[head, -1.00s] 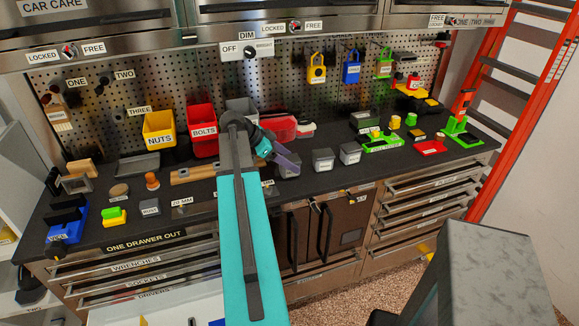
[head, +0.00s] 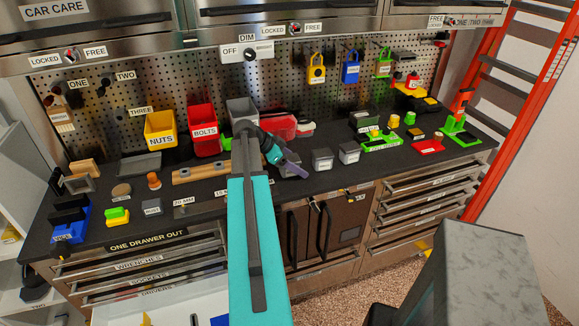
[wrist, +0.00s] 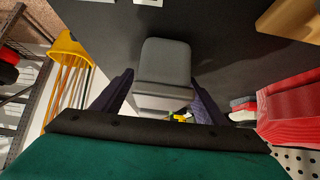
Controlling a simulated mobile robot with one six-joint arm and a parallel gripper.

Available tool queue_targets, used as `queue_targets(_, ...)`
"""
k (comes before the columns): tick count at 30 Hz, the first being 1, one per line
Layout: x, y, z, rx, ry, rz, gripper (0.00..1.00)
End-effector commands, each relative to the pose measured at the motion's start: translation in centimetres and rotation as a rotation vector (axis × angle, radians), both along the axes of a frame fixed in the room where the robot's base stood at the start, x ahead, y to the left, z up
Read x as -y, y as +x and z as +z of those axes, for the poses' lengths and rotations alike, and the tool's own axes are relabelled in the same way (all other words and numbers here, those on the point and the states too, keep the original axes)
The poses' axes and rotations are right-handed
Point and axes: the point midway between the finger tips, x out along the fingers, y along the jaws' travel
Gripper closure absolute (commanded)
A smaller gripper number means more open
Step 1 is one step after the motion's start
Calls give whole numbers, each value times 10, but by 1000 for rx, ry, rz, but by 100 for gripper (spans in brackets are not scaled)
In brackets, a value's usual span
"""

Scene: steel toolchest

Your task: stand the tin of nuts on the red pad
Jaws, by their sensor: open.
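Small grey lidded tins stand on the dark bench, one at the middle (head: 322,159) and one right of it (head: 348,153). Their labels are too small to read, so I cannot tell which holds nuts. Another grey tin (wrist: 164,65) shows between my fingers in the wrist view; my gripper (head: 297,171) largely hides it in the head view. My gripper (wrist: 160,85) is open, one finger on each side of that tin, with gaps visible. I cannot tell how deep the fingers reach. A flat red pad (head: 428,147) lies on the bench at the right.
Green holders (head: 381,143) with yellow and green pieces stand left of the red pad. A red bin (head: 203,144) and yellow bin (head: 160,140) stand at the back left. A wooden block (head: 200,172) lies left of my arm. The front drawer is pulled out.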

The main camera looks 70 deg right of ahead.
Motion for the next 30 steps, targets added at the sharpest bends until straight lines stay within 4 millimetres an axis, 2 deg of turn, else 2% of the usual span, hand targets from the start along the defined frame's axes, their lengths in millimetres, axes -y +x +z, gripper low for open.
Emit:
queue_targets(5, 0, 0, 0, 0, 0, 0, 34)
queue_targets(15, 0, 0, 1, -1, -1, 0, 91)
queue_targets(30, 0, 0, 7, -1, -1, 0, 91)
